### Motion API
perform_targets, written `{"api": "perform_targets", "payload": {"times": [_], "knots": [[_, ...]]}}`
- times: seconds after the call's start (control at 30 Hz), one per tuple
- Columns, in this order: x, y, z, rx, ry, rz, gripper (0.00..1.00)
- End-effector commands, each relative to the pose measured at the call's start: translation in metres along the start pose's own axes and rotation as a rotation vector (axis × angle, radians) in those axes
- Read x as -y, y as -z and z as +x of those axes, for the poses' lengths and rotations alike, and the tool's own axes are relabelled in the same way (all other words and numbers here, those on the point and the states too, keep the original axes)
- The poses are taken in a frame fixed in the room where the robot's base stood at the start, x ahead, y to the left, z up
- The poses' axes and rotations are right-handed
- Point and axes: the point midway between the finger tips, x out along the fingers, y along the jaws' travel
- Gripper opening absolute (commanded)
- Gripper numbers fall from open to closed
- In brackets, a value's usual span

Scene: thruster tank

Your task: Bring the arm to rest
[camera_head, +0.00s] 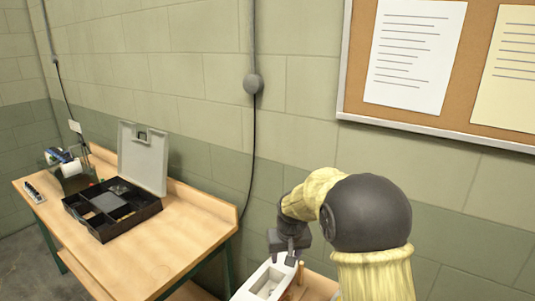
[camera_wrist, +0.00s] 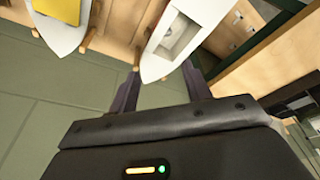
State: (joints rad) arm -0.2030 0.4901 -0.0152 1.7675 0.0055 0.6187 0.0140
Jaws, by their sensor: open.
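My arm, in a pale yellow sleeve with a dark round joint, reaches in from the lower right of the head view. The pointed tip of the white hull (camera_wrist: 154,66) shows between and beyond the fingertips. I cannot tell whether they touch it. Nothing is held.
A second white hull with a yellow patch (camera_wrist: 58,10) lies beside the first. A wooden bench (camera_head: 150,248) at left bears an open black toolbox (camera_head: 105,232) with a raised grey lid (camera_head: 143,160). A corkboard (camera_head: 357,62) hangs on the block wall behind my arm.

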Motion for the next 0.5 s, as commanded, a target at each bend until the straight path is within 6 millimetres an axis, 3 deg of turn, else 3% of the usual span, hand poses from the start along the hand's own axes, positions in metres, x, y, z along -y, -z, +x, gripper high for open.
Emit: {"api": "perform_targets", "payload": {"times": [0.2, 0.5], "knots": [[-0.033, -0.079, -0.028, 0.011, -0.015, 0.062, 0.49], [-0.057, -0.201, -0.052, 0.026, -0.036, 0.142, 0.49]]}}
